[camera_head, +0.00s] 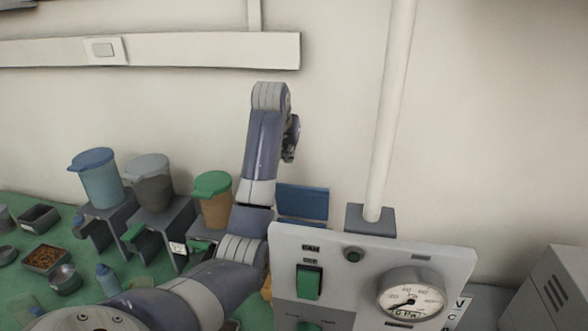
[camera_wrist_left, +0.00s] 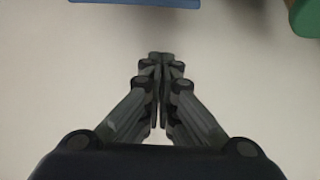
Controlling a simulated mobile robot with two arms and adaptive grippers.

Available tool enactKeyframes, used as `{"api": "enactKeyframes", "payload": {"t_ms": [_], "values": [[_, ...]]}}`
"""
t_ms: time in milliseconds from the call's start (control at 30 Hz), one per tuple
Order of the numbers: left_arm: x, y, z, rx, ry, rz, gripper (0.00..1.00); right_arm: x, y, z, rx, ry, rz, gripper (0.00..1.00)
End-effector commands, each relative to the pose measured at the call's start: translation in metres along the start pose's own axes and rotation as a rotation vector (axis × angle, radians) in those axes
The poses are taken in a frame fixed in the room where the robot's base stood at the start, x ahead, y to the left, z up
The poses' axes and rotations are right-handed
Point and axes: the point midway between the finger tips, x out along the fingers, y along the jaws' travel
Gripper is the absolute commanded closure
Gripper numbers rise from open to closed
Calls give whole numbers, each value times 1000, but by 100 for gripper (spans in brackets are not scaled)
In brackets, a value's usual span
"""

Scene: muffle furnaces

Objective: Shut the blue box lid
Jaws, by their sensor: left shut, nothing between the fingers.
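A flat blue panel (camera_head: 302,202), which looks like the raised lid of the blue box, stands upright behind the gauge panel. The box body below it is hidden. My left gripper (camera_head: 290,150) is above this lid, near the wall and apart from it. In the left wrist view my left gripper (camera_wrist_left: 160,58) is shut and empty, its fingertips together. A blue edge (camera_wrist_left: 135,2) shows at the top of that view; I cannot tell for sure that it is the lid. My right gripper is not in view.
A grey panel with a gauge (camera_head: 411,294) and a green switch stands in front of the lid. Canisters with blue (camera_head: 92,158), grey and green (camera_head: 212,183) lids stand at left. A pale vertical pipe (camera_head: 390,110) rises to the lid's right.

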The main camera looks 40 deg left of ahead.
Motion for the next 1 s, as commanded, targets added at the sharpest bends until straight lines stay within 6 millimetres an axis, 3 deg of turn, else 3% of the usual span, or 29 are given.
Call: {"api": "enactKeyframes", "payload": {"t_ms": [200,433,667,1000], "values": [[42,0,-1,1,-8,0,100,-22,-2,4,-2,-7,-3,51],[79,0,1,1,-5,0,100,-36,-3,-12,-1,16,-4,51],[69,1,24,1,-2,0,100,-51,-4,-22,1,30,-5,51],[65,0,38,0,-1,0,100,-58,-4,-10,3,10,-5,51]]}}
